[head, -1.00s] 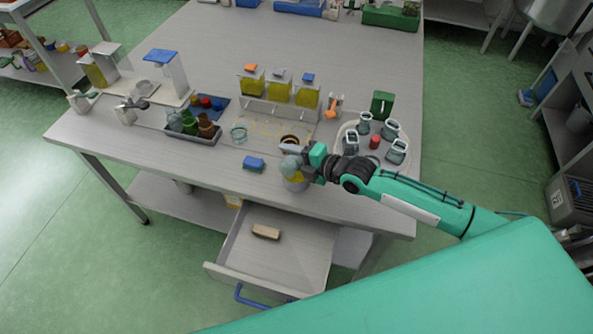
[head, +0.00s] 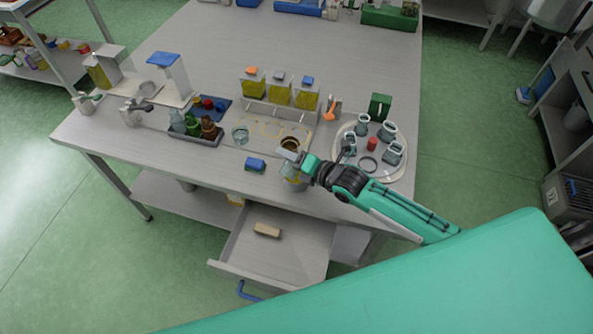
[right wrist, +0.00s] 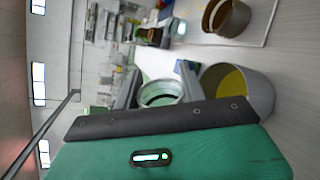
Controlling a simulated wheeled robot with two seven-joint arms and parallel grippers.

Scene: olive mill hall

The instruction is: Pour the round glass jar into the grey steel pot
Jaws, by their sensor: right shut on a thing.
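The round glass jar (right wrist: 160,92) is clear and shows its ring-shaped mouth between my right gripper's fingers in the right wrist view. My right gripper (head: 293,158) is shut on it, near the table's front edge. The grey steel pot (right wrist: 258,88) is close beside and below the jar, with yellow liquid inside. In the head view the pot (head: 297,185) stands at the front edge, partly hidden by the gripper and jar. The jar's exact tilt and remaining contents are hard to tell. My left gripper is not in view.
A blue block (head: 255,165) lies left of the pot. A brown-lined bowl (head: 289,143) sits just behind. The drawer (head: 270,270) below is open, holding a wooden block (head: 267,230).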

